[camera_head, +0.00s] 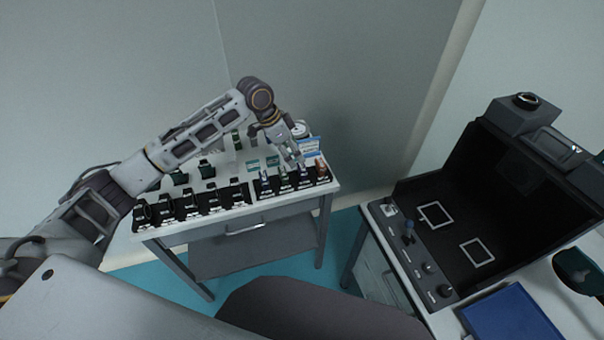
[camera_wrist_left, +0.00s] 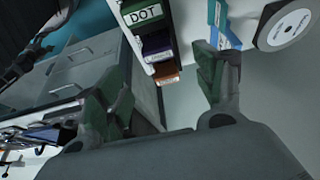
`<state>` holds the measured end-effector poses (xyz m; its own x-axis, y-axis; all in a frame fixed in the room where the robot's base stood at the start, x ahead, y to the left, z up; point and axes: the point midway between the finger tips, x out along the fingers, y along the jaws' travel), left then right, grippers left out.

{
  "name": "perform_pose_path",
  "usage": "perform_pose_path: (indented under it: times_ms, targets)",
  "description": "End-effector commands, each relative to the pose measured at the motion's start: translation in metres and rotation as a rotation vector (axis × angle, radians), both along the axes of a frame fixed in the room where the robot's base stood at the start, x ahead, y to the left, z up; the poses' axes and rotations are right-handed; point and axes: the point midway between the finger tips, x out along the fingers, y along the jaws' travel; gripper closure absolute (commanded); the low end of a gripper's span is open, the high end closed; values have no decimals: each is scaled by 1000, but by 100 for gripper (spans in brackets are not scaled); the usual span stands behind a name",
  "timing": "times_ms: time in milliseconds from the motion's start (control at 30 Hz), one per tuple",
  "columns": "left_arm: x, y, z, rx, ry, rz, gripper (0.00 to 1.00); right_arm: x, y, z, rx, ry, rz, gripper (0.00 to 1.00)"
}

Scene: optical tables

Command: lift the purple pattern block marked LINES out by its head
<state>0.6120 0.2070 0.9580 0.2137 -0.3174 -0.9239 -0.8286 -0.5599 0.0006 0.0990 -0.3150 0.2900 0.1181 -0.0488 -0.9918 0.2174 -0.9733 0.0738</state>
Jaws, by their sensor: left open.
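The purple pattern block (camera_wrist_left: 157,42) shows in the left wrist view between the green DOT block (camera_wrist_left: 143,14) and an orange block (camera_wrist_left: 166,73). Its label is seen at a slant and I cannot read it. In the head view the purple block (camera_head: 304,175) stands in the row at the table's right front, third from the left in its group of small blocks. My left gripper (camera_head: 292,160) is open and empty, above and just behind this row. In the left wrist view its two green-padded fingers (camera_wrist_left: 165,92) are wide apart, with the purple block beyond the gap. My right gripper is not in view.
Several black holders (camera_head: 188,207) line the table's front left. Blue labelled cards (camera_head: 310,147) and a white round disc (camera_wrist_left: 288,27) are close behind the blocks. A dark open box (camera_head: 470,205) stands on another bench at the right, with floor between.

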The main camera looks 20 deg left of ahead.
Motion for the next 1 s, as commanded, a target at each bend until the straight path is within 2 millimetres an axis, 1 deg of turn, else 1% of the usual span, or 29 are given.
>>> perform_pose_path:
  times_ms: [33,100,233,633,733,867,1000]
  targets:
    - [1,-2,-7,0,2,-1,30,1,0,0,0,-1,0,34]
    - [3,-4,-13,0,2,1,30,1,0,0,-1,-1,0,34]
    - [5,-7,-21,0,0,-1,30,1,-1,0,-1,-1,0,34]
    - [5,-8,-23,0,0,-1,30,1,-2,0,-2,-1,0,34]
    - [6,-9,-26,1,1,0,30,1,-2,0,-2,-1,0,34]
    - [7,-12,-36,-1,1,0,30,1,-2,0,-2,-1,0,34]
    - [9,-18,-51,0,2,-1,30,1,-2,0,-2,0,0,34]
